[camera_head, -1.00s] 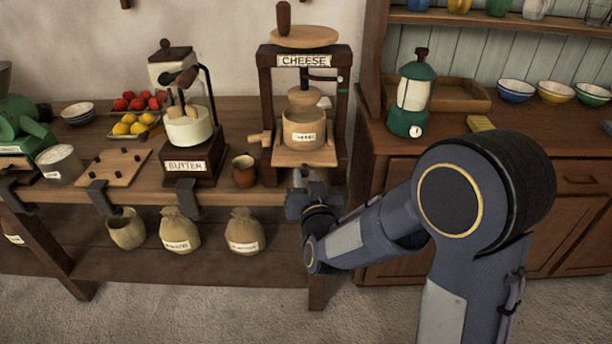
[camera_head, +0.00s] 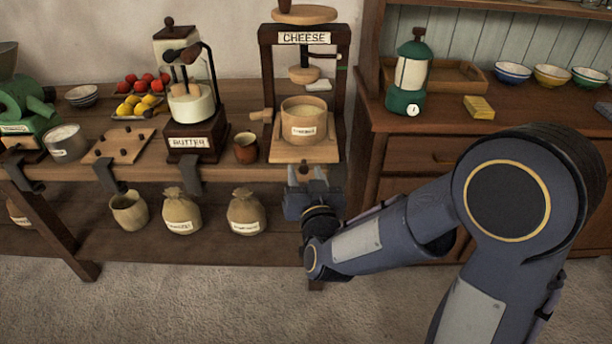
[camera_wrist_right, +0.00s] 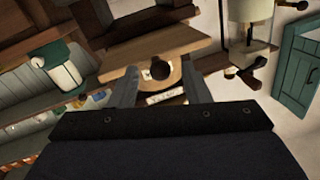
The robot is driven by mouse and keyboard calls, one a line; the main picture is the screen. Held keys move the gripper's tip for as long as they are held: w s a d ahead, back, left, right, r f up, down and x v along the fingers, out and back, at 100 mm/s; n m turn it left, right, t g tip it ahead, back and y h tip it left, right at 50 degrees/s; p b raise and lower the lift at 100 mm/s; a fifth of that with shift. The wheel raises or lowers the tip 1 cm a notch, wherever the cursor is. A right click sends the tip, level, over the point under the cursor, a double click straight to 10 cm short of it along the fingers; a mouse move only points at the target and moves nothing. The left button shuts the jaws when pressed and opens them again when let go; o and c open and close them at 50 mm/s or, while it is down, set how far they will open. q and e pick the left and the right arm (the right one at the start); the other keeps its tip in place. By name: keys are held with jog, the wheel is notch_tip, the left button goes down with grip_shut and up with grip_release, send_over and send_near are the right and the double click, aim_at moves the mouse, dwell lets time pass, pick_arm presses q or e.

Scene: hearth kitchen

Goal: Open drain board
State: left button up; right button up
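The wooden drain board (camera_head: 322,152) lies at the base of the press marked CHEESE (camera_head: 303,38), sticking out at the front. A round wooden mould (camera_head: 304,120) stands on it, open at the top and clear of the press plate (camera_head: 303,75). The board's dark round knob (camera_wrist_right: 160,70) faces me. My right gripper (camera_head: 305,173) is at the front of the board. In the right wrist view its fingers (camera_wrist_right: 160,90) stand apart, one each side of the knob, with gaps. My left gripper is not in view.
The butter churn (camera_head: 196,142) and a small brown cup (camera_head: 245,148) stand left of the press. A cabinet (camera_head: 420,150) with a green lantern (camera_head: 408,82) is at the right. Sacks (camera_head: 246,213) sit on the shelf below. The floor in front is clear.

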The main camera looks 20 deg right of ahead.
jog(key=s, duration=0.7)
jog(key=shift+s+a, duration=0.3)
jog(key=shift+s, duration=0.1)
jog(key=s+d+f+n+g+y, duration=0.1)
jog(key=s+d+f+g+y, duration=0.15)
jog(key=s+g, duration=0.5)
jog(key=s+d+f+g+y, duration=0.25)
jog(key=s+g, duration=0.25)
jog(key=s, duration=0.6)
notch_tip(320, 180, up, 13)
jog(key=s+d+p, duration=0.1)
jog(key=p, duration=1.2)
jog(key=shift+r+n, duration=0.15)
jog(key=shift+n, duration=0.15)
